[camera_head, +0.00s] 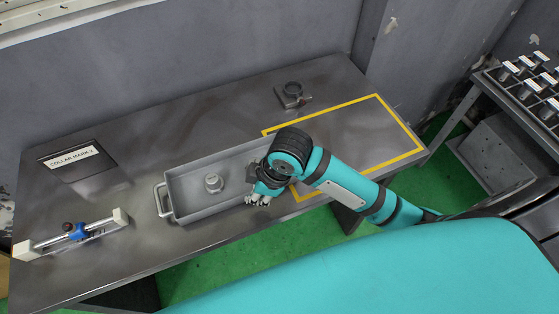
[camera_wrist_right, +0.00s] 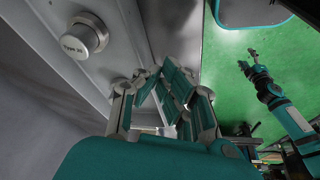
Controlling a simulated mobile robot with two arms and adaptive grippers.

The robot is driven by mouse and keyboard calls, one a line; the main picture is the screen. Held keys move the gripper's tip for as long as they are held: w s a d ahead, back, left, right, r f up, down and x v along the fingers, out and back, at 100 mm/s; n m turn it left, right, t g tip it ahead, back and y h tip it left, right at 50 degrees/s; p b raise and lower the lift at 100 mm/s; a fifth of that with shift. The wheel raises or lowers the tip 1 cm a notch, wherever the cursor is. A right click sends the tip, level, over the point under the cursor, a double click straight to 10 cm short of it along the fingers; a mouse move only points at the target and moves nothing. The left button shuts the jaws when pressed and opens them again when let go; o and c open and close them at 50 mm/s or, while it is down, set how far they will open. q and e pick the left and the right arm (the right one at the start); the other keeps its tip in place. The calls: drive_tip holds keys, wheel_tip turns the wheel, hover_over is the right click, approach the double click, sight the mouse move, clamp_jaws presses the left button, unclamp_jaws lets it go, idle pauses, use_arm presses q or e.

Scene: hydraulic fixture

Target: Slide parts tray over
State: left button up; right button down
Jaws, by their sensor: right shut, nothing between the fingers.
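The grey parts tray (camera_head: 190,215) sits on the metal workbench, left of a yellow-outlined area (camera_head: 415,150). It has a handle on its left end and holds a round grey part (camera_head: 214,183), which shows a label in the right wrist view (camera_wrist_right: 83,35). My right gripper (camera_head: 258,198) is at the tray's right end, near the front corner, hiding that end. Its fingers (camera_wrist_right: 176,88) are shut and empty beside the tray wall; contact cannot be told. My left gripper (camera_wrist_right: 246,60) shows small over the green floor in the right wrist view, its fingers apart and empty.
A clamp-like block with a ring (camera_head: 292,93) stands behind the outlined area. A labelled stand (camera_head: 78,162) and a rod fixture with a blue piece (camera_head: 76,232) are at the bench's left. A rack of parts (camera_head: 530,90) is at right.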

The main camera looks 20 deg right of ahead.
drive_tip(key=w+d+n, duration=0.1)
drive_tip(key=w, duration=0.1)
drive_tip(key=w+d+r+n+g+h, duration=0.1)
drive_tip(key=w+d, duration=0.1)
drive_tip(key=w+d+r+n+h, duration=0.1)
drive_tip(key=w+n, duration=0.1)
drive_tip(key=shift+d+r, duration=0.2)
drive_tip(key=shift+d, duration=0.05)
drive_tip(key=w+d+r+n+g+h, duration=0.1)
drive_tip(key=w+d+r, duration=0.2)
drive_tip(key=d, duration=0.2)
drive_tip(key=f+p, duration=0.1)
drive_tip(key=f, duration=0.4)
drive_tip(key=f+p, duration=0.1)
drive_tip(key=f, duration=0.4)
drive_tip(key=shift+s, duration=0.2)
